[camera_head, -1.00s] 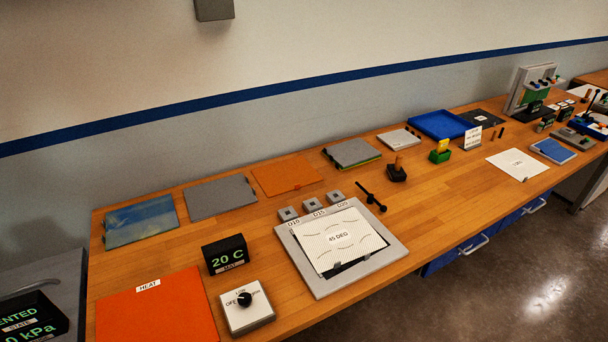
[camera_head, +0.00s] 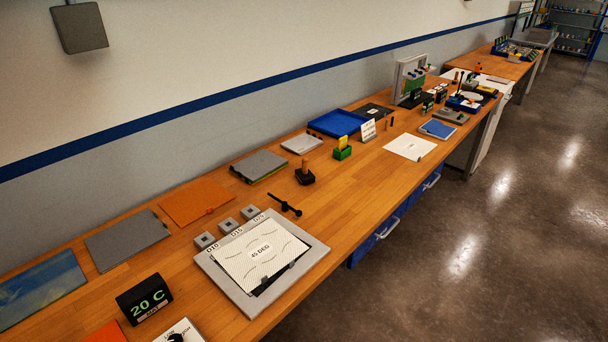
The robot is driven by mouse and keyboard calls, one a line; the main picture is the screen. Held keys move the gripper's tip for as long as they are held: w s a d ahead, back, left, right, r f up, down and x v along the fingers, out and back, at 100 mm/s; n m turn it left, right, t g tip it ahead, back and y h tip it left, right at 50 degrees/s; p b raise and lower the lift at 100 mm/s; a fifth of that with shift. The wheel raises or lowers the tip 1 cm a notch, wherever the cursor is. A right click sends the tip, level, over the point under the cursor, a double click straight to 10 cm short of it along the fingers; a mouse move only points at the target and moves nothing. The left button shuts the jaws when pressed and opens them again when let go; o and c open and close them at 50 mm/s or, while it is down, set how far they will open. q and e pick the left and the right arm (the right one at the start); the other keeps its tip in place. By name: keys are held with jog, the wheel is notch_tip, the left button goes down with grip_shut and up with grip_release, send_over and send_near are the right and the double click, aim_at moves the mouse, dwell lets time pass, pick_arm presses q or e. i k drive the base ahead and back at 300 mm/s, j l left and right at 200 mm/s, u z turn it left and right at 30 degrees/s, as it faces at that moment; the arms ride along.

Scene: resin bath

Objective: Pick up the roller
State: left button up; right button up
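A thin black tool with a handle and a short thick end (camera_head: 285,204) lies on the wooden bench, just behind the grey-framed board; it looks like the roller, but it is small in view. A black block with an upright wooden handle (camera_head: 305,173) stands a little beyond it; I cannot tell its exact use. Neither of my grippers shows in the head view.
The grey-framed board (camera_head: 222,268) carries a sheet marked 45 DEG, with several small grey blocks behind it. A 20 C display (camera_head: 144,298) stands at the front left. A blue tray (camera_head: 338,123) lies farther back. Bare bench lies right of the tool.

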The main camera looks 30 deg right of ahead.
aim_at(305, 176)
jog(key=l+u, duration=0.35)
jog(key=l, duration=0.75)
jog(key=l+u, duration=0.3)
jog(key=l, duration=0.8)
